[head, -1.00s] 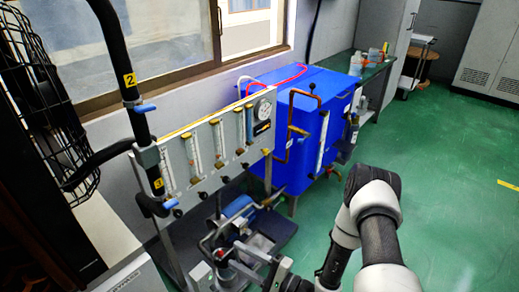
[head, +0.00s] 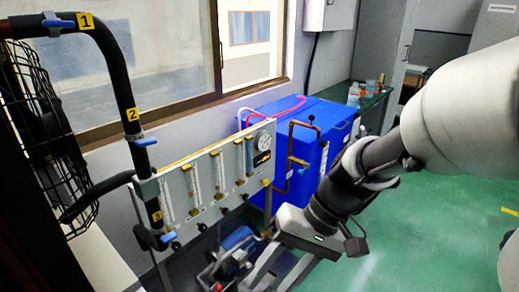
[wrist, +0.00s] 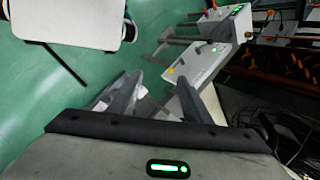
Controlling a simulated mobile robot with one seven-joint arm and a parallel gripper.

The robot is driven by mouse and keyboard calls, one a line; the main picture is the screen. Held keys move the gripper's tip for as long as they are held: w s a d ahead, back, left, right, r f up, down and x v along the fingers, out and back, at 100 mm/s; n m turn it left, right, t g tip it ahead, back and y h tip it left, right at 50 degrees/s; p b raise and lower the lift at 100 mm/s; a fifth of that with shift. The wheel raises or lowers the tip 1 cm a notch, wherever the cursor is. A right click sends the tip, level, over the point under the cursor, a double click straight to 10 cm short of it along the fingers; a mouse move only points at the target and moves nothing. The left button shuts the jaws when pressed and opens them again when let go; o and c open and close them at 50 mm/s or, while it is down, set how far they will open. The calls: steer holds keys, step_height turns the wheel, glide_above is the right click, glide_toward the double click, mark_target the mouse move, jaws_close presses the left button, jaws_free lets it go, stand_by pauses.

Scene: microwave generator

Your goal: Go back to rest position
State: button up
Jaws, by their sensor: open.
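My gripper (head: 268,272) is in the lower middle of the head view, at the end of my arm, which comes in from the right. Its two fingers point down and to the left and are apart. They overlap the blue pump unit (head: 236,240) in the picture; I cannot tell the distance between them. In the wrist view my gripper (wrist: 155,85) is open, and I see nothing between its fingers. A grey panel (wrist: 205,62) lies beyond the fingertips.
A flowmeter panel (head: 212,180) with valves stands left of my gripper, beside black numbered pipes (head: 122,85). A blue tank (head: 285,130) stands behind my arm. A white-topped object (wrist: 75,20) shows in the wrist view. Green floor (head: 440,230) is open at right.

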steer(key=s+d+r+t+h, duration=0.1)
steer(key=d+r+t+h, duration=0.55)
steer(key=d+r, duration=0.4)
step_height(320, 180, up, 16)
steer(key=m+t+p, duration=0.1)
steer(key=p, duration=1.5)
steer(key=shift+s+d+r+p, duration=0.2)
steer(key=shift+d+p, duration=0.15)
steer(key=shift+d, duration=0.1)
steer(key=shift+y, duration=0.25)
